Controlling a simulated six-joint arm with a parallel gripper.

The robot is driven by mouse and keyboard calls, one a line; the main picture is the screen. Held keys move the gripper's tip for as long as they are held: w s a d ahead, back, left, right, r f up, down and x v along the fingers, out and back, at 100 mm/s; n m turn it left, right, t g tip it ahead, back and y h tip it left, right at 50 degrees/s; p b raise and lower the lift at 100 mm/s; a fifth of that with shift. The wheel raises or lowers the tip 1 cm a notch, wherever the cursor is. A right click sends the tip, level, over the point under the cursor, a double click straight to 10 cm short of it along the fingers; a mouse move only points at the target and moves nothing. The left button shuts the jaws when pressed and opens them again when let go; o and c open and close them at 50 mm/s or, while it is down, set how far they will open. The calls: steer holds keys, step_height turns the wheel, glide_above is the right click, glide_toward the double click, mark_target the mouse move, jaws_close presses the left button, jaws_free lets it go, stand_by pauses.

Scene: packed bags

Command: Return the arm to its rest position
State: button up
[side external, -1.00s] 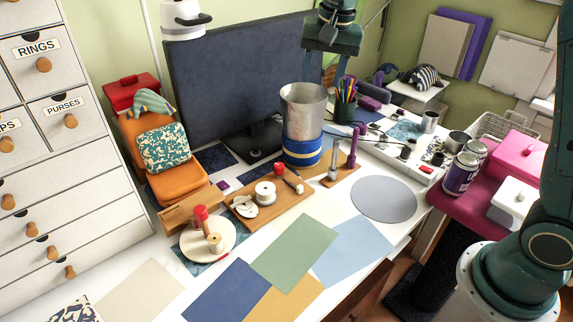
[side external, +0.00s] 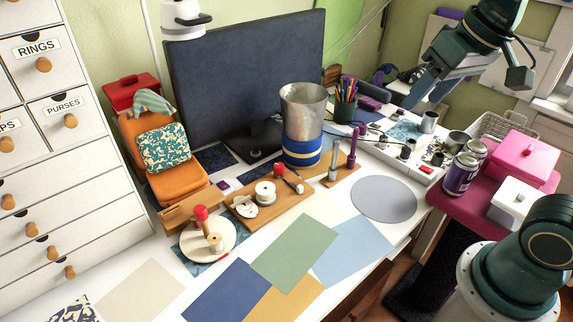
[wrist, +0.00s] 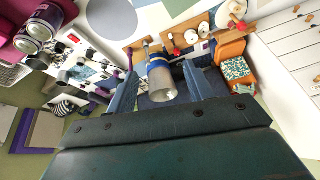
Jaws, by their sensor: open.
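My gripper (side external: 422,90) hangs at the upper right in the side view, above the back right of the desk. Its jaws point down and to the left and are open, with nothing between them. In the wrist view its two fingers (wrist: 160,70) stand apart, and a metal canister is seen between them at a distance. My arm reaches in from the right edge, and part of it is out of the side view.
A tall metal canister (side external: 303,108) with a blue and yellow band stands before the dark screen (side external: 240,75). A pen cup (side external: 345,106), a power strip (side external: 402,155) and a pink box (side external: 525,157) are nearby. The front desk holds flat colored sheets (side external: 292,250).

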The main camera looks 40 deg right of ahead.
steer(key=s+f+n, duration=0.2)
steer(key=s+f, duration=0.1)
steer(key=s, duration=0.4)
steer(key=shift+s+f+t, duration=0.15)
steer(key=shift+f+t, duration=0.05)
steer(key=shift+t, duration=0.2)
steer(key=w+n+g+h, duration=0.2)
steer(key=w+n, duration=0.9)
steer(key=w, duration=1.3)
steer(key=w+a+f+n+g+h, duration=0.1)
steer(key=w+a+f+n, duration=0.2)
steer(key=w+f, duration=0.6)
steer(key=w+a+f+n+g+h, duration=0.1)
steer(key=w+a+f+n, duration=0.3)
steer(key=w+f+n, duration=0.4)
step_height(320, 180, down, 4)
steer(key=shift+w+r, duration=0.2)
steer(key=shift+w, duration=0.15)
